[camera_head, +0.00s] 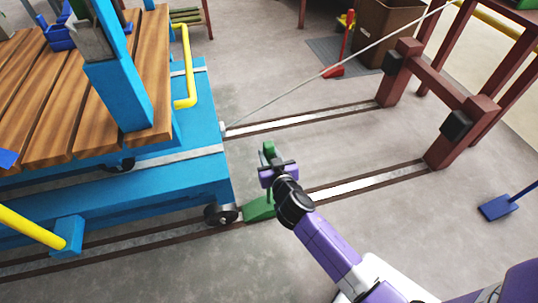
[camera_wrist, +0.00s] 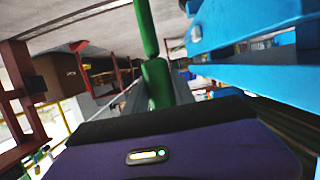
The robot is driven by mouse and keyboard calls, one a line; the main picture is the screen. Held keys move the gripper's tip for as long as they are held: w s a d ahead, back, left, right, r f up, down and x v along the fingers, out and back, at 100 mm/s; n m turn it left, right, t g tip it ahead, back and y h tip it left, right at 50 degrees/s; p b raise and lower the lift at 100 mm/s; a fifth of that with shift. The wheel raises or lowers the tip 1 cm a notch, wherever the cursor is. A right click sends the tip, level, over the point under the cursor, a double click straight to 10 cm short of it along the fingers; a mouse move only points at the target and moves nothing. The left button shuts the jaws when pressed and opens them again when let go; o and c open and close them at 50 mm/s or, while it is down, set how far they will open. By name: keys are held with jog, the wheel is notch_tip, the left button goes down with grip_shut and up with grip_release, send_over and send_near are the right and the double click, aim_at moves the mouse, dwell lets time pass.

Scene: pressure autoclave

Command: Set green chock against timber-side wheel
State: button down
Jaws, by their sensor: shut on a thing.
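The green chock (camera_head: 258,209) sits on the near rail in the head view, just right of the dark cart wheel (camera_head: 221,215). Its wedge is at or very close to the wheel; I cannot tell if they touch. Its upright green handle (camera_head: 268,149) rises through my gripper (camera_head: 273,172), which is shut on it. In the wrist view the green handle (camera_wrist: 157,82) stands beyond my purple gripper body. The wedge's right end is partly behind my arm. The wheel is under the blue cart (camera_head: 185,185), which carries timber planks (camera_head: 95,85).
A red chock (camera_head: 334,71) stands near a grey mat by a brown bin (camera_head: 388,32). A blue chock (camera_head: 495,207) lies on the floor at right. Dark red buffer posts (camera_head: 455,135) end the rails. A taut cable (camera_head: 300,88) runs from the cart.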

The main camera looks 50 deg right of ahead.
jog(key=shift+w, duration=0.1)
jog(key=c, duration=1)
grip_release()
jog(key=shift+f, duration=0.1)
jog(key=shift+c, duration=0.2)
